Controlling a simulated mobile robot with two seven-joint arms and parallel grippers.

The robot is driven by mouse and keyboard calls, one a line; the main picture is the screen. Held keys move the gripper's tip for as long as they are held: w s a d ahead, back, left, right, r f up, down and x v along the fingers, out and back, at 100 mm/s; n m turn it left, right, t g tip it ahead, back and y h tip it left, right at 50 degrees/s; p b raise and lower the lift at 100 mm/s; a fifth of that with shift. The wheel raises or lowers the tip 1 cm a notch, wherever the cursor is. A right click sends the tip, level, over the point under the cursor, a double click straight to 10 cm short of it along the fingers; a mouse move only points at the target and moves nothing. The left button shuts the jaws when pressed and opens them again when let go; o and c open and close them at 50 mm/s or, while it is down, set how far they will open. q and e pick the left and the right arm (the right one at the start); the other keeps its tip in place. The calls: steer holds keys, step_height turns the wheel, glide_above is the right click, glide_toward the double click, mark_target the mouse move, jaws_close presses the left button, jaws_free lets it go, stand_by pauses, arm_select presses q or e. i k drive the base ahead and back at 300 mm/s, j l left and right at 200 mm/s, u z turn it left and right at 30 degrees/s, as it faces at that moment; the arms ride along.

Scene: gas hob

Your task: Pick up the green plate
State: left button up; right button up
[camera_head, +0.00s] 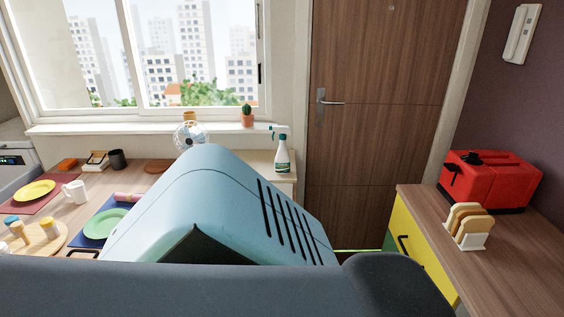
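The green plate (103,223) lies on a blue placemat (93,241) on the wooden table at the left. Its right side is close to a large light-blue body part of mine, which fills the middle of the view and hides part of the placemat and table. Neither of my grippers shows in the head view, so I cannot see what they hold.
A yellow plate (35,190), white mug (75,191), pink rolled item (128,197) and round board with jars (50,242) stand near the green plate. A spray bottle (282,152) stands behind. A red toaster (490,180) and toast rack (467,228) occupy the right counter.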

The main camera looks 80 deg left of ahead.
mark_target(100, 227)
steer(key=u, duration=4.1)
